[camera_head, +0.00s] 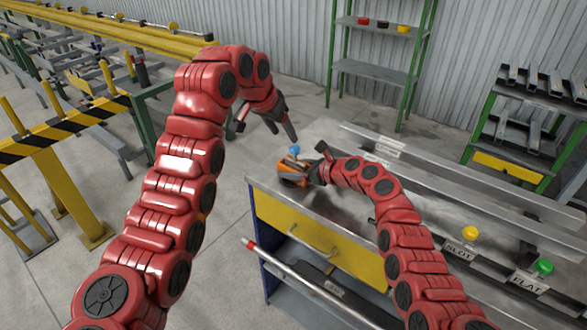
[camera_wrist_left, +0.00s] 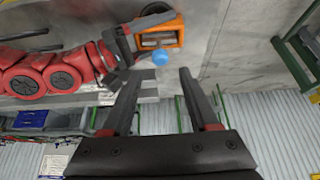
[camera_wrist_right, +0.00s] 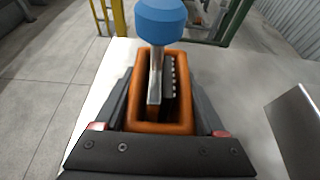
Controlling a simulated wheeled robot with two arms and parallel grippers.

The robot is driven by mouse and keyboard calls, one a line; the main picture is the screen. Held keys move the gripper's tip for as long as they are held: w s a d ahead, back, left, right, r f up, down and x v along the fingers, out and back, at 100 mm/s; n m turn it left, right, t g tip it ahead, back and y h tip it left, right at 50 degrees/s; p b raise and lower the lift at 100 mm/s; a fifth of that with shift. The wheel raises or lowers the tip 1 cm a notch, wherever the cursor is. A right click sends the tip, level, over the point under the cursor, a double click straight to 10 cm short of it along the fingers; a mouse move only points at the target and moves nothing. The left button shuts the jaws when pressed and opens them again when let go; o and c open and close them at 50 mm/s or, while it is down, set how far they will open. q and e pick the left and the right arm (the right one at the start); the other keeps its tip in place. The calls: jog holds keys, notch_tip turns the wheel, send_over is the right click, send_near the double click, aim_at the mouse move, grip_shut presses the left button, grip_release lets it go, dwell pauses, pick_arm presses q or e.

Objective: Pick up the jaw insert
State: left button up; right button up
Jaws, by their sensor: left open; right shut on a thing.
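The jaw insert looks to be the grey ribbed metal piece (camera_wrist_right: 170,92) inside an orange open-topped holder (camera_wrist_right: 183,128). A grey stem with a blue knob (camera_wrist_right: 161,20) stands up from the holder. The holder (camera_head: 292,181) is at the near left corner of the steel bench top. My right gripper (camera_head: 310,170) is shut on the orange holder, one finger along each side. My left gripper (camera_head: 265,130) is open and empty, above and left of the holder. In the left wrist view the blue knob (camera_wrist_left: 160,58) shows just beyond the left fingertips.
The bench (camera_head: 330,190) has a yellow drawer (camera_head: 310,238) in front and long metal bars on top. A yellow knob (camera_head: 471,233) stands by a SLOT label, a green knob (camera_head: 544,267) by FLAT. Green-framed shelves (camera_head: 375,70) stand behind. A yellow striped barrier (camera_head: 60,130) is left.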

aim_at(295, 148)
pick_arm(q)
jog(key=shift+o, duration=0.5)
jog(key=shift+s+d+r+n+y, duration=0.1)
jog(key=shift+d+r+n+y, duration=0.2)
jog(key=shift+d+n, duration=0.35)
jog(key=w+f+n+y, duration=0.1)
jog(key=f+n, duration=0.1)
jog(key=f, duration=0.1)
jog(key=w+d+f+n+t+y, duration=0.1)
jog(key=w+f+n, duration=0.1)
jog(key=f+n, duration=0.1)
jog(key=w+f+n+t+y, duration=0.1)
jog(key=f+n, duration=0.1)
jog(key=f, duration=0.2)
jog(key=shift+w+d+n+y, duration=0.35)
jog(key=shift+d+y, duration=0.05)
grip_shut()
jog(key=shift+r, duration=0.1)
dwell(0.5)
